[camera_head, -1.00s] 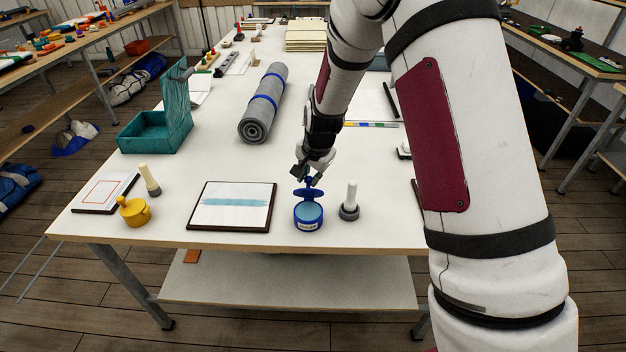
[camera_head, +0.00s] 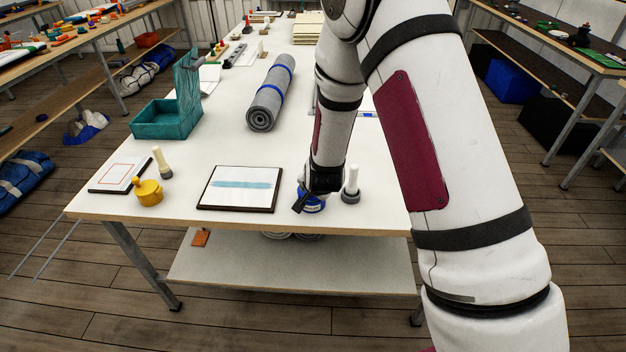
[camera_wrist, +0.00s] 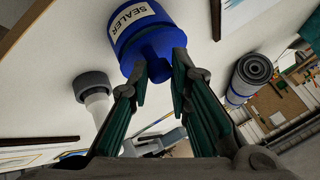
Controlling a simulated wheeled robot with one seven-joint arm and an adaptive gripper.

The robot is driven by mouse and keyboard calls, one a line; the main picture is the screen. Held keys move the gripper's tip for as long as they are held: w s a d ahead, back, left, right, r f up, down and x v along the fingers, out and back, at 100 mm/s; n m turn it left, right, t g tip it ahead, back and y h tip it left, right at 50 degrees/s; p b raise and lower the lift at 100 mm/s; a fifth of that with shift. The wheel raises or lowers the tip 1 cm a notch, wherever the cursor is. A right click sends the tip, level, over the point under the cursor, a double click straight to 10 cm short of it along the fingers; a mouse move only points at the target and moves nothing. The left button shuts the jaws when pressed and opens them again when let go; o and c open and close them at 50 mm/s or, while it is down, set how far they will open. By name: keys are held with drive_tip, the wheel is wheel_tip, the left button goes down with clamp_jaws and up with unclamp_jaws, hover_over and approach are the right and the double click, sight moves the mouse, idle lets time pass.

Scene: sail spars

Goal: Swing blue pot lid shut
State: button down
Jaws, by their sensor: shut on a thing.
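The blue pot (camera_head: 313,207) stands near the table's front edge, partly hidden behind my gripper in the head view. In the wrist view, the blue pot (camera_wrist: 128,22) carries a white SEALER label. Its blue lid (camera_wrist: 155,48) shows at the pot's top with a knob toward my fingers. My gripper (camera_wrist: 160,70) has its two green-padded fingers on either side of the knob, shut on it. The pot's mouth is not visible, and I cannot tell whether the lid lies fully flat.
A white-handled brush (camera_head: 351,187) stands just right of the pot. A dark-framed board (camera_head: 238,188) lies to the left, with a yellow pot (camera_head: 148,193) and another brush (camera_head: 161,163) beyond. A rolled grey mat (camera_head: 270,95) and a teal box (camera_head: 165,121) lie farther back.

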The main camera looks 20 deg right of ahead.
drive_tip(key=shift+s+a+f+t, duration=0.15)
drive_tip(key=shift+s+f+t, duration=0.15)
drive_tip(key=shift+f, duration=0.05)
drive_tip(key=shift+s+a+f, duration=0.1)
drive_tip(key=shift+s+f, duration=0.15)
drive_tip(key=shift+f, duration=0.2)
drive_tip(key=shift+s+f, duration=0.15)
drive_tip(key=shift+f, duration=0.05)
drive_tip(key=c, duration=1.8)
unclamp_jaws()
drive_tip(key=shift+o, duration=0.2)
drive_tip(key=shift+r, duration=0.1)
drive_tip(key=shift+w, duration=0.25)
drive_tip(key=shift+r, duration=0.1)
drive_tip(key=shift+s+r, duration=0.1)
drive_tip(key=shift+r, duration=0.1)
drive_tip(key=v, duration=1.1)
drive_tip(key=shift+s, duration=0.3)
